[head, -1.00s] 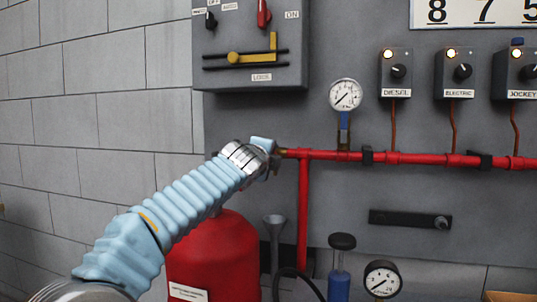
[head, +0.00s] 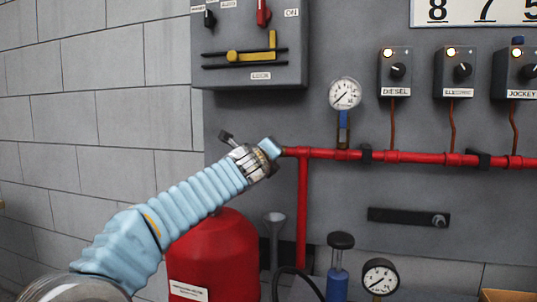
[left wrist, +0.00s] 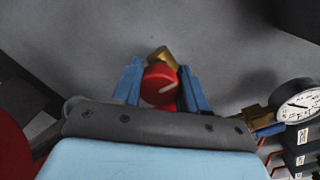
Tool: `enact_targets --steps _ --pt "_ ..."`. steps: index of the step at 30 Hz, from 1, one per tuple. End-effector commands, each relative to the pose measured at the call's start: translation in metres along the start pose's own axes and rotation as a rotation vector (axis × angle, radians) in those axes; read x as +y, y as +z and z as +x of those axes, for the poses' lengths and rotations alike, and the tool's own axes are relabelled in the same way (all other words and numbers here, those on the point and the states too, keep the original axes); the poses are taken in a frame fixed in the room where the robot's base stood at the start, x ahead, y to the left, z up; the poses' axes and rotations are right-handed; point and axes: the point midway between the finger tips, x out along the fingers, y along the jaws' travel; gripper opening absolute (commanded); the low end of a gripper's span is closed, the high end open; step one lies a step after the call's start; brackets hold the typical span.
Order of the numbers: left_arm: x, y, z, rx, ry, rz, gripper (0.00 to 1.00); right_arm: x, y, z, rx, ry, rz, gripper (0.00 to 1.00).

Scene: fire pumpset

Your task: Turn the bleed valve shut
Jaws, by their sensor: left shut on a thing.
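The bleed valve shows in the left wrist view as a round red knob (left wrist: 159,84) with a pale line across it, on a brass body (left wrist: 161,58). My left gripper (left wrist: 161,88) has its blue fingers on either side of the knob and is shut on it. In the head view, my left gripper (head: 270,148) is at the left end of the red pipe (head: 400,157), and it hides the knob there. My right gripper is in neither view.
A pressure gauge (head: 345,93) stands above the pipe. A red tank (head: 215,250) is below my left arm. A grey funnel (head: 274,232) and a blue cylinder with a black cap (head: 339,262) stand to its right. A switch box (head: 250,45) hangs above.

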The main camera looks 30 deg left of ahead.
Motion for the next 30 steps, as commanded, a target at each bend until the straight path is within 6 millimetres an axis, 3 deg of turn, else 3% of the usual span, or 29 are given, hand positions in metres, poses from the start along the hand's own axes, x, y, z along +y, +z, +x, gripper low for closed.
enact_targets --steps 11,12,17,26,30 --pt "0.002 0.001 0.000 -0.002 0.004 0.006 0.12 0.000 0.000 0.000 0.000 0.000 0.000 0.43" --pt "0.002 0.001 0.000 -0.002 0.004 0.006 0.44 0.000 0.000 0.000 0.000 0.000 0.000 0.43" --pt "0.001 0.001 0.000 -0.002 0.003 0.005 0.66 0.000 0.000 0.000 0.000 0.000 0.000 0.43" --pt "0.001 0.001 -0.002 -0.002 0.001 0.004 0.66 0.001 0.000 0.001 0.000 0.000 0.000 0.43" --pt "0.002 -0.001 -0.019 -0.002 -0.002 0.003 0.66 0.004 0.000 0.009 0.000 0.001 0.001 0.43"
